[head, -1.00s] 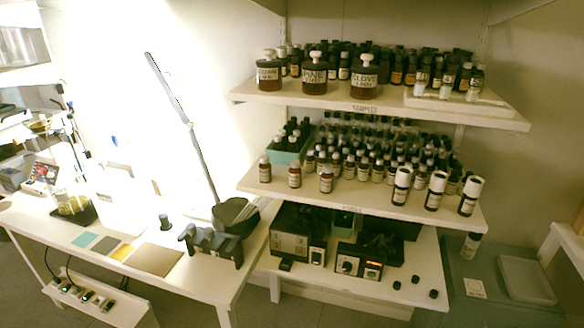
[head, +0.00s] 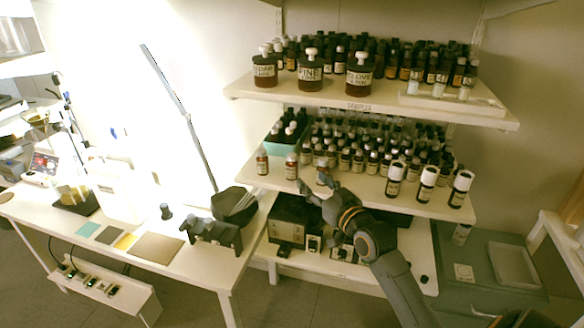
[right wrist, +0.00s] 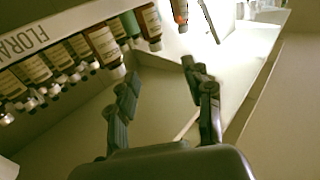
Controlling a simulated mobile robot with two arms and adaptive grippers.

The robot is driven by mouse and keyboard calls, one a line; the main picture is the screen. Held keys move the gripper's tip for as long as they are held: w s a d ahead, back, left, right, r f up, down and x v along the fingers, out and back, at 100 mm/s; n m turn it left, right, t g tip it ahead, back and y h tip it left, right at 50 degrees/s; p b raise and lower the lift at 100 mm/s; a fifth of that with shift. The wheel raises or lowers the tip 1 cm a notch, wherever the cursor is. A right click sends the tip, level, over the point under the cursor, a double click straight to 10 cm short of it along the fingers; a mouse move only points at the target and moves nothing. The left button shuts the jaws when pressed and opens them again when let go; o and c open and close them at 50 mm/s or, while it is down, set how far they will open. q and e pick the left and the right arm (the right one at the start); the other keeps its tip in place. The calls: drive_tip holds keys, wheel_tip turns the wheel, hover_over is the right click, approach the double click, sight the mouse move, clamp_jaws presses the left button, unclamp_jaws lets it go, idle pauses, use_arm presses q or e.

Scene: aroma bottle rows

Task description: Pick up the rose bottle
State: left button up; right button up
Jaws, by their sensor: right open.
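No label that I can read says rose, so I cannot tell which bottle is the rose one. Small brown bottles with pale caps stand apart along the front of the middle shelf in the head view: a left one (head: 262,163), a middle one (head: 291,167) and a right one (head: 322,166). My right gripper (head: 318,187) is just in front of and below the right one, at the shelf edge. In the right wrist view the right gripper (right wrist: 160,72) is open with nothing between its fingers. A brown bottle (right wrist: 180,12) shows beyond the fingertips. My left gripper is out of view.
The middle shelf (head: 430,205) holds crowded dark bottles behind and white-capped bottles (head: 427,183) at right. Its edge reads FLORAL (right wrist: 35,38) in the right wrist view. The upper shelf (head: 300,98) holds large jars. A bench with a black bowl (head: 234,204) is at left.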

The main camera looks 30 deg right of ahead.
sight(294, 159)
drive_tip(key=w, duration=0.2)
drive_tip(key=w+p, duration=0.1)
drive_tip(key=w, duration=0.5)
drive_tip(key=shift+d+p, duration=0.35)
drive_tip(key=shift+d, duration=0.05)
drive_tip(key=shift+w+d+p, duration=0.2)
drive_tip(key=shift+w+p, duration=0.05)
drive_tip(key=shift+w, duration=0.55)
drive_tip(key=shift+w+d+p, duration=0.15)
drive_tip(key=shift+w+p, duration=0.05)
drive_tip(key=shift+w, duration=0.55)
drive_tip(key=shift+w+d+p, duration=0.2)
drive_tip(key=shift+w+p, duration=0.05)
drive_tip(key=shift+w, duration=0.95)
clamp_jaws()
